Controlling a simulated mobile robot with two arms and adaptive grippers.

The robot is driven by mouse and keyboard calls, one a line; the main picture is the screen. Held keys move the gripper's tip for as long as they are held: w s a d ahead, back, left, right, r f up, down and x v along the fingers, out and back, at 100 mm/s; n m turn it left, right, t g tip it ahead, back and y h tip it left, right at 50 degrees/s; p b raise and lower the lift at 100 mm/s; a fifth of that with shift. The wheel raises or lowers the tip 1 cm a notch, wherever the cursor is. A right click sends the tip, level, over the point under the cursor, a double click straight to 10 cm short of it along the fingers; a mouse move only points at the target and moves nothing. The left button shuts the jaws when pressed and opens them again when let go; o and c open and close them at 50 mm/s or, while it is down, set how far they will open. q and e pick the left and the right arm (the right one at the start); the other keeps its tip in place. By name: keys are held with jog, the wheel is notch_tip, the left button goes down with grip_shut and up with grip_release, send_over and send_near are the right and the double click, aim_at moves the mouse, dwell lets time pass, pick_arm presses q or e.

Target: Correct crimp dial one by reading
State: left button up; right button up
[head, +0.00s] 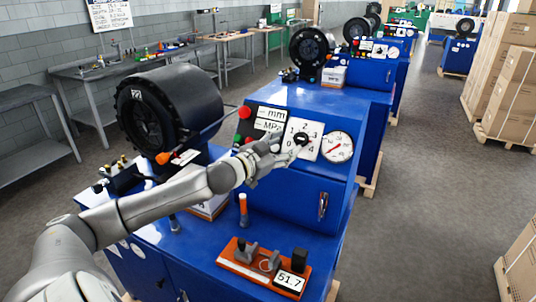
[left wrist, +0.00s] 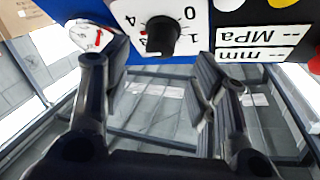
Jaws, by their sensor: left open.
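The crimp dial is a black knob (head: 301,139) on a white plate with digits around it, on the front of the nearest blue machine (head: 285,190). In the left wrist view the knob (left wrist: 162,35) appears upside down, with 0 and 4 legible beside it. Its exact setting is too small to tell. My left gripper (head: 284,153) is in front of the panel at the dial's lower left. In the left wrist view its two fingers (left wrist: 160,75) are apart, with the knob beyond the gap and nothing between them. My right gripper is not in view.
A round gauge (head: 337,147) with a red needle is right of the dial. A display (head: 270,119) reads "-- mm" and "-- MPa". An orange tray (head: 232,264) holds a caliper-like tool with a readout of 51.7 (head: 289,281).

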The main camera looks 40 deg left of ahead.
pick_arm(q)
jog(key=s, duration=0.6)
jog(key=shift+r, duration=0.2)
jog(key=shift+s+a, duration=0.1)
dwell(0.8)
